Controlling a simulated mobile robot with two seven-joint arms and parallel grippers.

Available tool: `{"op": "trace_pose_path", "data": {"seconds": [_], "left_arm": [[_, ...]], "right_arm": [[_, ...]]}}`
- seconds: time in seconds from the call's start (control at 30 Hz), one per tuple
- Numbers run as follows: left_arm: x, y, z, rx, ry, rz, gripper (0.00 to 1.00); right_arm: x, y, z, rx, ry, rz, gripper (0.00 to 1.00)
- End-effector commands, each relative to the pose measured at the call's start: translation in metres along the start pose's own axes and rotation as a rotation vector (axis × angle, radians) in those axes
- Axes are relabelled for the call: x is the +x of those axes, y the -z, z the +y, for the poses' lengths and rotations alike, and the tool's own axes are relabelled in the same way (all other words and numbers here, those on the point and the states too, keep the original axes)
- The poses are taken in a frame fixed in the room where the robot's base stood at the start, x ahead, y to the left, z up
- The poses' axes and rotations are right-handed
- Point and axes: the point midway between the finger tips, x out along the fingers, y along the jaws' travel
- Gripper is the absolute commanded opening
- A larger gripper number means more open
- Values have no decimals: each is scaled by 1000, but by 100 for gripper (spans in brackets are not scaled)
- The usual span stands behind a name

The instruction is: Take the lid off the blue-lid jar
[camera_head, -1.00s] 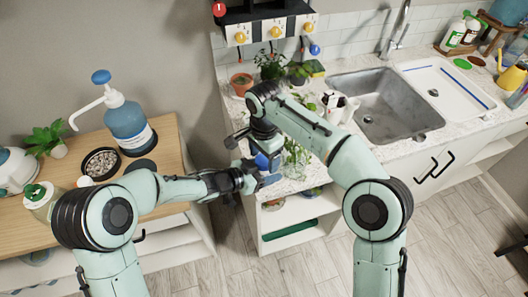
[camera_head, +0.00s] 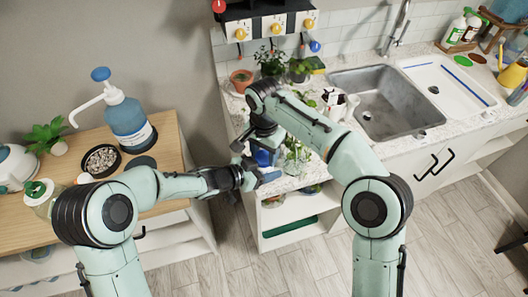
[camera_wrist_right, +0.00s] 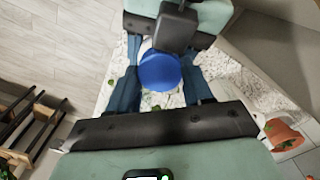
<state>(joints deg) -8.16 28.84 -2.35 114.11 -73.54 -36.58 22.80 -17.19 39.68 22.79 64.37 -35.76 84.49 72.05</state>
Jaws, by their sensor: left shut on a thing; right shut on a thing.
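The blue lid (camera_wrist_right: 159,72) is round and sits between the two fingers of my right gripper (camera_wrist_right: 161,88) in the right wrist view. In the head view the lid (camera_head: 263,158) shows as a small blue patch below my right wrist, at the counter's near left corner. My right gripper is shut on it from above. My left gripper (camera_head: 264,177) reaches in from the left, just below the lid, and is shut on the jar. The jar body is mostly hidden by the grippers and lid, so I cannot tell whether lid and jar touch.
A leafy plant in glass (camera_head: 297,158) stands close to the right of the grippers. A terracotta pot (camera_head: 242,82) and other plants stand further back. The sink (camera_head: 385,100) is to the right. A wooden table (camera_head: 172,150) with a blue pump bottle (camera_head: 128,122) is left.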

Motion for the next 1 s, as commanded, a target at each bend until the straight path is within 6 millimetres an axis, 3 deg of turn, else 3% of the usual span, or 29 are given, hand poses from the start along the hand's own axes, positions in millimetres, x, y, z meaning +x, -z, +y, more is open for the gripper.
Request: {"op": "trace_pose_path", "data": {"seconds": [0.03, 0.1, 0.43, 0.7, 0.87, 1.0], "left_arm": [[0, 0, 0, 1, 0, 1, 0], [0, 0, 0, 0, 0, 1, 0], [0, 0, 0, 0, 0, 1, 0], [0, 0, 0, 0, 0, 1, 0], [0, 0, 0, 0, 0, 1, 0], [0, 0, 0, 0, 0, 1, 0]], "right_arm": [[0, 0, 0, 1, 1, 1, 53], [0, 0, 0, 2, 1, 1, 76], [-4, 0, 0, 3, 1, 1, 76], [-38, 0, -1, 3, 3, 3, 76], [-46, 0, 0, 8, 1, 1, 72], [-60, 0, -2, 111, 3, 1, 72]]}}
